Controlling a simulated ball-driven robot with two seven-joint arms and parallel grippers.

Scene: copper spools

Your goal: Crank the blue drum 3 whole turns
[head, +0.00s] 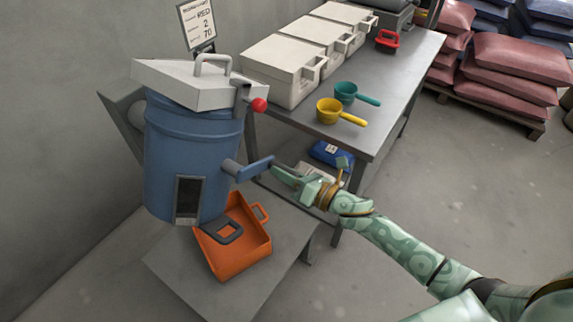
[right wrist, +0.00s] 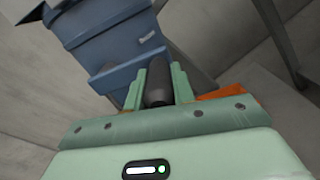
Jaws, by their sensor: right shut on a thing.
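The blue drum (head: 185,160) stands at the left of the head view with a light grey lid (head: 190,85) and a red knob (head: 259,105) near its top. A blue crank arm (head: 250,167) sticks out of its right side. My right gripper (head: 280,173) is at the outer end of the crank, shut on its handle. In the right wrist view the dark crank handle (right wrist: 157,85) stands between the two green fingers, with the blue drum (right wrist: 100,30) beyond. My left gripper is in neither view.
An orange tray (head: 250,262) sits on a low grey stand (head: 165,258) below the drum. A grey table (head: 375,120) to the right bears white bins (head: 275,75), a yellow scoop (head: 328,110), a teal scoop (head: 346,91) and a red-handled item (head: 388,40). Stacked sacks (head: 520,65) lie at back right; the right floor is clear.

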